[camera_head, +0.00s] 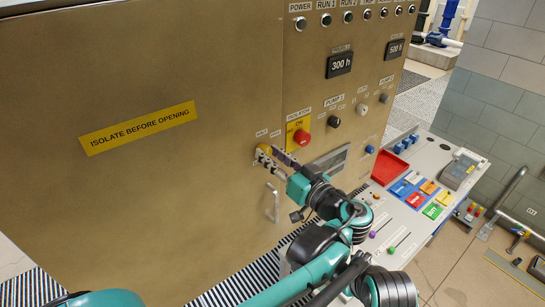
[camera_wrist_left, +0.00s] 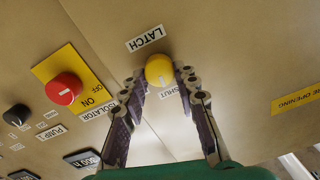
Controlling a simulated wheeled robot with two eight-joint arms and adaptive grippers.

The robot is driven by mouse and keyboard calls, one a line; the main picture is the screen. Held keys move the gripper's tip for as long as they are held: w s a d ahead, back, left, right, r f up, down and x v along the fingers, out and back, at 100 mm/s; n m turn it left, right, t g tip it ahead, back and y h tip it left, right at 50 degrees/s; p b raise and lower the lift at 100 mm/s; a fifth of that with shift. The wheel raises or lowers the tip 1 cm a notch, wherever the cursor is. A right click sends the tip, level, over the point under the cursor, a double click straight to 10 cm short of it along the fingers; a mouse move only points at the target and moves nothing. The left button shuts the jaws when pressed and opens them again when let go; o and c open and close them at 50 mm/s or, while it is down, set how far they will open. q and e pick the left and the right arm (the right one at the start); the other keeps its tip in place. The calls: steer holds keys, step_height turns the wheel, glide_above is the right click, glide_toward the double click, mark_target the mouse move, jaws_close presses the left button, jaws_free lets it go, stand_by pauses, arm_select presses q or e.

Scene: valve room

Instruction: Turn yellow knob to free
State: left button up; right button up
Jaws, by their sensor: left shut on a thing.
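The yellow knob (camera_head: 264,149) is on the brass-coloured cabinet front, left of the red isolator switch. In the left wrist view the yellow knob (camera_wrist_left: 159,70) sits between two labels, LATCH and SHUT. Which way it points is hard to tell. My left gripper (camera_head: 269,154) reaches it from the lower right and is shut on it. In the left wrist view the fingertips (camera_wrist_left: 158,84) lie on either side of the knob. Any label reading free is not legible. My right gripper is not in view.
The red isolator switch (camera_head: 301,137) on its yellow plate is close by. A metal handle (camera_head: 272,203) sticks out below the knob. A control desk (camera_head: 388,235) with a red tray (camera_head: 390,167) stands to the right.

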arm_select(q)
steer(key=m+b, duration=0.1)
steer(key=m, duration=0.3)
steer(key=shift+f, duration=0.1)
steer(key=m+b, duration=0.1)
steer(key=m, duration=0.3)
steer(key=shift+w+m, duration=0.1)
steer(key=shift+m, duration=0.2)
steer(key=m+b, duration=0.1)
steer(key=m, duration=0.3)
steer(key=shift+m, duration=2.3)
steer(key=shift+b, duration=0.3)
